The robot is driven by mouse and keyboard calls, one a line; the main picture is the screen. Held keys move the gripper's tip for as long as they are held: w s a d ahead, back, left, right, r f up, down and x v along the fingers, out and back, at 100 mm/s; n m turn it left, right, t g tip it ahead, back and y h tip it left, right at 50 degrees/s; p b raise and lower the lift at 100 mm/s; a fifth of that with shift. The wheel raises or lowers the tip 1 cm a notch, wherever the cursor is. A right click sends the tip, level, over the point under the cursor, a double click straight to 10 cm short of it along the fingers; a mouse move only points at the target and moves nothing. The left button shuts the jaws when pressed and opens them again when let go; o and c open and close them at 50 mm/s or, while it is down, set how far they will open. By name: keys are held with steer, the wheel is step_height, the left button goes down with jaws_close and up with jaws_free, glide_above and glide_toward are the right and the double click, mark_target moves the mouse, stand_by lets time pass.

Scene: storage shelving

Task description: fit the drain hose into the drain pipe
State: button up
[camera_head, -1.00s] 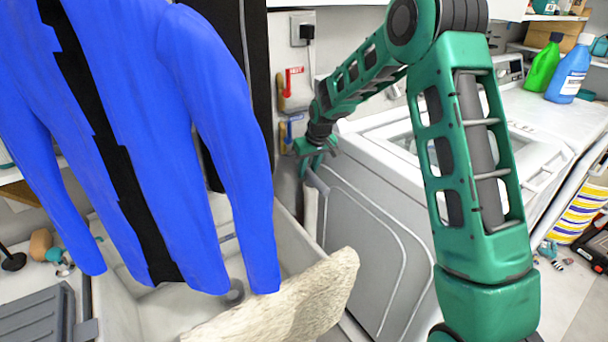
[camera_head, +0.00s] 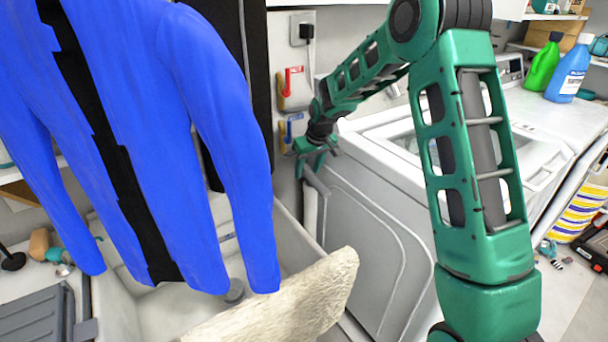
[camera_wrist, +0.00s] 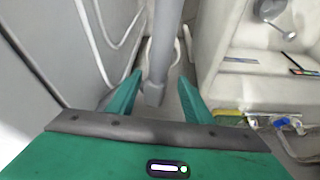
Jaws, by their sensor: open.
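My gripper (camera_head: 314,157) is low by the wall, between the washing machine and the sink. In the wrist view my gripper (camera_wrist: 160,76) is open, with one green finger on each side of the grey drain hose (camera_wrist: 165,35). Gaps show between the hose and both fingers. The hose also shows in the head view (camera_head: 317,182), just below my gripper. The white drain pipe (camera_head: 310,212) stands upright by the wall below it. In the wrist view its pale round rim (camera_wrist: 149,50) is partly behind the hose. I cannot tell whether the hose end is inside the pipe.
The white washing machine (camera_head: 365,240) is close on the right. The sink (camera_head: 290,240) is on the left, with a cream cloth (camera_head: 300,300) over its edge. A blue garment (camera_head: 170,130) hangs in front. Red (camera_head: 293,85) and blue (camera_head: 290,130) valves are on the wall.

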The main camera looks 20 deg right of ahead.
mark_target(313, 178)
steer(key=a+v, duration=0.1)
steer(key=v, duration=0.9)
steer(key=s+d+r+m+h, duration=0.15)
steer(key=s+d+r, duration=0.25)
steer(key=s+d, duration=0.8)
steer(key=s+d+m+g, duration=0.2)
steer(key=s+m, duration=0.1)
steer(key=s, duration=1.5)
steer(key=s+d+m+g, duration=0.1)
steer(key=s+m, duration=0.3)
steer(key=s, duration=1.4)
steer(key=shift+d+f+g+y, duration=0.4)
steer(key=shift+d+y, duration=0.05)
steer(key=shift+d, duration=0.35)
